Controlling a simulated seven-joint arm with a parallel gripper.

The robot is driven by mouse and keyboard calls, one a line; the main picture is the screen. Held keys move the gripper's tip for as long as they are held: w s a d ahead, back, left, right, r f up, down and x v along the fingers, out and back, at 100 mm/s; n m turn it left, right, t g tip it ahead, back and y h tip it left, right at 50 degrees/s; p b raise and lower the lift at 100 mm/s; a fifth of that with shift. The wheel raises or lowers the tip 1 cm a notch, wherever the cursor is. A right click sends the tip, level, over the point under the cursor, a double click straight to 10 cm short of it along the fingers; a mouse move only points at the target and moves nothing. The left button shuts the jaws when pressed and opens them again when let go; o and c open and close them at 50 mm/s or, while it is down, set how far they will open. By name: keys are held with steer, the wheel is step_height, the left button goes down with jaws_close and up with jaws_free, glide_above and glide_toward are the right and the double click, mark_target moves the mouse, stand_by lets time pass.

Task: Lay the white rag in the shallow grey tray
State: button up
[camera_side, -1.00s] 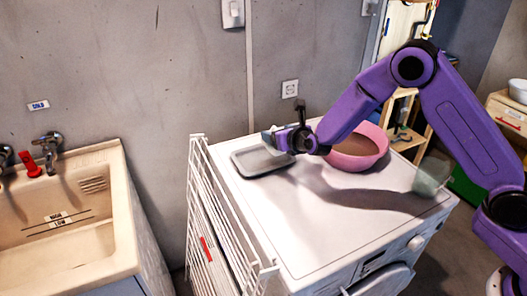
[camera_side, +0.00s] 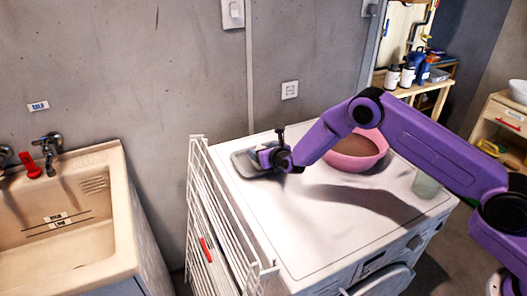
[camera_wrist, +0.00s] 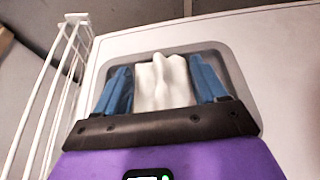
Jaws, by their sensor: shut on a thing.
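The white rag (camera_wrist: 160,80) is pinched between the two blue fingers of my gripper (camera_wrist: 163,88) in the wrist view. The shallow grey tray (camera_wrist: 224,56) shows around and behind the rag there, so the rag is over the tray or in it. In the side view the tray (camera_side: 238,163) sits at the back left of the white machine top, and my gripper (camera_side: 258,154) is down at it. My gripper hides most of the rag in the side view. I cannot tell whether the rag touches the tray floor.
A pink basin (camera_side: 356,154) stands right of the tray, close to my arm. A translucent cup (camera_side: 427,184) stands at the machine's right edge. A white drying rack (camera_side: 212,215) borders the left side. The front of the machine top (camera_side: 310,225) is clear.

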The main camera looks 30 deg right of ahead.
steer(key=shift+f, duration=0.15)
steer(key=o, duration=1.1)
steer(key=shift+o, duration=0.2)
steer(key=shift+r, duration=0.2)
steer(key=v, duration=1.2)
steer(key=shift+f, duration=0.1)
